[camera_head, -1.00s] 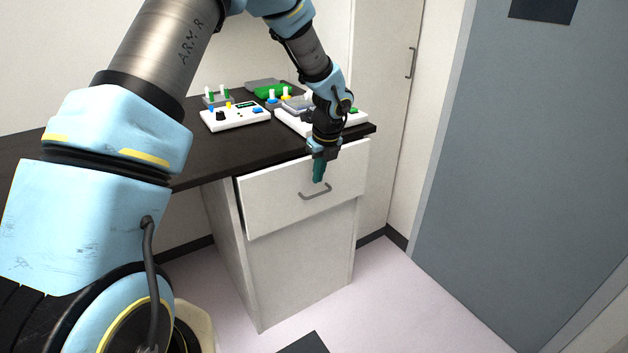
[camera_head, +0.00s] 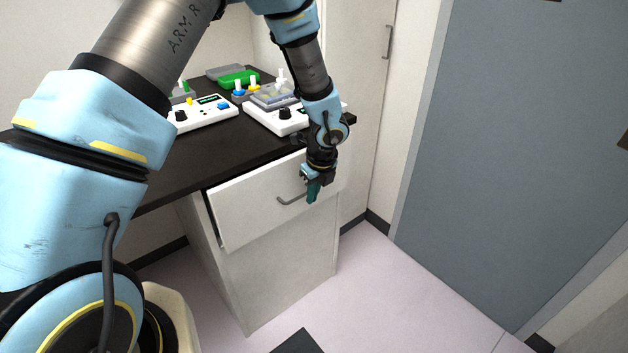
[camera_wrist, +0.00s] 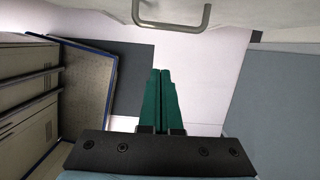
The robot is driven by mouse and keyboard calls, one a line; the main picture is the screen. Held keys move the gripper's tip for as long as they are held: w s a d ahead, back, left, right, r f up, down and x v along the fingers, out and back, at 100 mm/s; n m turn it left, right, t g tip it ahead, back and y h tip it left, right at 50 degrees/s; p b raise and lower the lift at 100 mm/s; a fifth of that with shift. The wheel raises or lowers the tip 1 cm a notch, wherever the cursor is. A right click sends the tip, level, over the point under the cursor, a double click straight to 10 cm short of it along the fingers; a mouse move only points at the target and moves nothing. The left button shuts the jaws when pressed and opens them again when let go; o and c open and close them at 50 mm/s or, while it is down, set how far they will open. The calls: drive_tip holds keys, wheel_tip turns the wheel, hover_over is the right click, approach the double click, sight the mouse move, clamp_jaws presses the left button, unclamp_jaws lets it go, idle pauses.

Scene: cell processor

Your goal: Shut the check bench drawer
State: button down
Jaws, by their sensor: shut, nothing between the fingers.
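The check bench drawer (camera_head: 250,210) is a pale front under the dark bench top. It stands slightly out, with a dark gap along its left edge. Its grey bar handle (camera_head: 292,201) is partly hidden behind my gripper (camera_head: 313,191). My gripper points down in front of the drawer, at the handle's right end, with its teal fingers together and empty. In the wrist view, the handle (camera_wrist: 172,27) shows at the top, apart from the closed fingertips (camera_wrist: 161,73). I cannot tell whether the gripper touches the drawer front.
The bench top (camera_head: 185,168) carries white control boxes (camera_head: 205,115), a green item (camera_head: 238,78) and a clear-lidded box (camera_head: 273,95). A tall pale cabinet (camera_head: 345,80) and a grey-blue door (camera_head: 500,150) stand to the right. The floor (camera_head: 400,300) before the bench is mostly clear.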

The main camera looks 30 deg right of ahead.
sight(302, 195)
drive_tip(key=shift+w+a+f+p, duration=0.25)
drive_tip(key=shift+w+f+p, duration=0.3)
drive_tip(key=shift+w+f, duration=0.45)
drive_tip(key=shift+w+a+f+p, duration=0.2)
drive_tip(key=shift+w+f+p, duration=0.45)
drive_tip(key=shift+w, duration=0.55)
drive_tip(key=shift+w, duration=0.1)
